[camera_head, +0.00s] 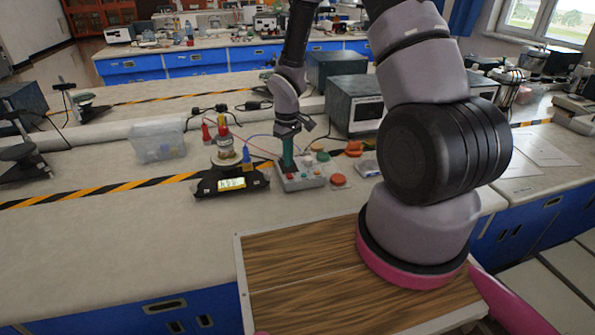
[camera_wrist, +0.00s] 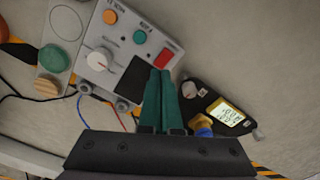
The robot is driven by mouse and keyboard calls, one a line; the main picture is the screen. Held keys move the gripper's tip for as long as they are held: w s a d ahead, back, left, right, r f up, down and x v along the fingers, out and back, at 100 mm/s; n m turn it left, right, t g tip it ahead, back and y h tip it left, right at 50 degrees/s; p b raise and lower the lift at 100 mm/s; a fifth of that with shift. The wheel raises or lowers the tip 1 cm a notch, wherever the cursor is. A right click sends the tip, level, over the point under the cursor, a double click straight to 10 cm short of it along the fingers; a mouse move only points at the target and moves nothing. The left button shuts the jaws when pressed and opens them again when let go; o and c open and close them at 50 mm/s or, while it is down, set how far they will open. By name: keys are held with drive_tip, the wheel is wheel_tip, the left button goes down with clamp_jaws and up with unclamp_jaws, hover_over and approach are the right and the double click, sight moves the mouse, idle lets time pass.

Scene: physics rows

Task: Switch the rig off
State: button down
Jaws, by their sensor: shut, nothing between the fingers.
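The rig's grey control box (camera_head: 303,181) stands on the bench in the head view, below my gripper (camera_head: 287,165). In the wrist view the box (camera_wrist: 128,52) shows a red switch (camera_wrist: 165,57), a green button (camera_wrist: 140,37), an orange button (camera_wrist: 110,17), a white dial (camera_wrist: 99,60) and a dark panel (camera_wrist: 132,77). My gripper (camera_wrist: 160,74) has its green fingers shut and empty. The fingertips are at the box's edge, close to the red switch. I cannot tell whether they touch it, or which way the switch is set.
Red and blue leads run nearby. A clear plastic bin (camera_head: 158,141) stands further left. A red disc (camera_head: 338,180) lies right of the box.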

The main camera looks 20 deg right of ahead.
drive_tip(key=shift+r, duration=1.95)
drive_tip(key=s+d+r+m+t, duration=0.2)
drive_tip(key=d+r+m, duration=0.1)
drive_tip(key=r, duration=0.9)
drive_tip(key=s+d+r+m+t, duration=0.1)
drive_tip(key=s+d+r+m, duration=0.15)
drive_tip(key=r, duration=0.95)
drive_tip(key=s+r+m+t+y, duration=0.2)
drive_tip(key=s+r+m+t, duration=0.2)
drive_tip(key=s+r, duration=0.9)
drive_tip(key=s, duration=0.2)
drive_tip(key=shift+s+d+r+m, duration=0.15)
drive_tip(key=shift+s+r+m, duration=0.15)
drive_tip(key=shift+s+m, duration=0.05)
